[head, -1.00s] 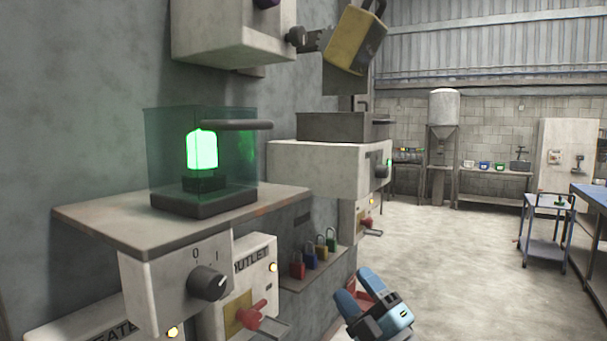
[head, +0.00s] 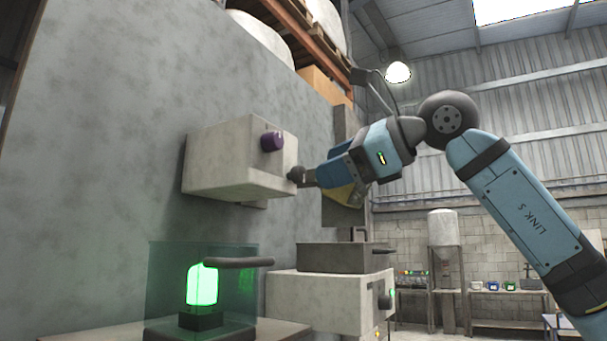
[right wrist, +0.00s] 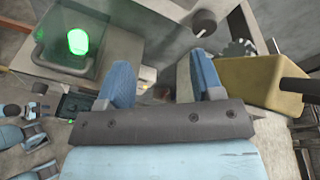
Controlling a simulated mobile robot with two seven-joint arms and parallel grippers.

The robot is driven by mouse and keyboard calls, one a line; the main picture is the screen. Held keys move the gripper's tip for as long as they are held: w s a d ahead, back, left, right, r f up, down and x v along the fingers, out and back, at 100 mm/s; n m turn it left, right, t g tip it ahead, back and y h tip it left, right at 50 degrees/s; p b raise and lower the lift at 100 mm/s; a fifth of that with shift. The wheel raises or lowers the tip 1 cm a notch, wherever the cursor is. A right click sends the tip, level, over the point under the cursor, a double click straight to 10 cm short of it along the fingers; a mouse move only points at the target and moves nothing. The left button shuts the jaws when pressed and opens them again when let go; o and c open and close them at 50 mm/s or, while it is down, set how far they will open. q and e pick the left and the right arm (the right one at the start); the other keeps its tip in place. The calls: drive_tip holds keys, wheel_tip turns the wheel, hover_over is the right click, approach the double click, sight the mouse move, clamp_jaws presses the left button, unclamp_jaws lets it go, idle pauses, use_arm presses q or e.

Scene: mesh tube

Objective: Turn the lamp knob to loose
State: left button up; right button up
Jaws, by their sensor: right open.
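A green glowing lamp (head: 202,285) stands in a clear case at the lower left; it also shows in the right wrist view (right wrist: 78,41). The wrist view shows a dark knob with a light pointer (right wrist: 205,21). No label marks which is the lamp knob.
A yellow block (right wrist: 265,85) with a toothed wheel (right wrist: 240,51) is close to the right of my right gripper. A lower pale box (head: 315,300) with a knob (head: 385,300) stands below. The grey wall (head: 90,140) runs along the left.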

sight(303, 173)
drive_tip(key=d+r+m+t+h, duration=0.1)
drive_tip(key=d+r+t+h, duration=0.15)
drive_tip(key=d+r, duration=0.2)
drive_tip(key=shift+h, duration=0.35)
drive_tip(key=p+x, duration=0.1)
drive_tip(key=x, duration=0.3)
drive_tip(key=p+x, duration=0.1)
drive_tip(key=x, duration=0.3)
drive_tip(key=a+p+x, duration=0.1)
drive_tip(key=x, duration=0.3)
drive_tip(key=shift+s+r+p, duration=0.1)
drive_tip(key=shift+s+p, duration=0.25)
drive_tip(key=shift+p, duration=0.05)
drive_tip(key=shift+w+a+f, duration=0.3)
drive_tip(key=shift+w+a, duration=0.05)
drive_tip(key=shift+w, duration=0.2)
drive_tip(key=shift+c, duration=0.5)
drive_tip(key=c, duration=0.8)
